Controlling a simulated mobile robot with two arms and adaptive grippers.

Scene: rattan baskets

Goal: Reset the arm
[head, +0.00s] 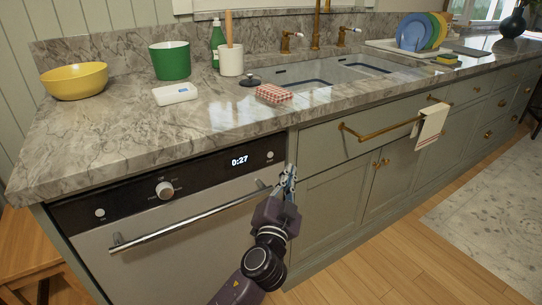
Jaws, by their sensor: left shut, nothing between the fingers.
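My left gripper (288,181) is in front of the counter, beside the right end of the oven's metal handle (190,222). Its fingers are shut with nothing between them. The fingertips point up, below the counter edge; I cannot tell whether they touch the front panel. My right gripper does not show in the head view.
The marble counter (120,135) holds a yellow bowl (74,81), a green pot (170,61), a checked cloth (273,93) and a sink (310,77). Below are the oven (130,255) and cabinets with a towel (431,124) on a brass bar.

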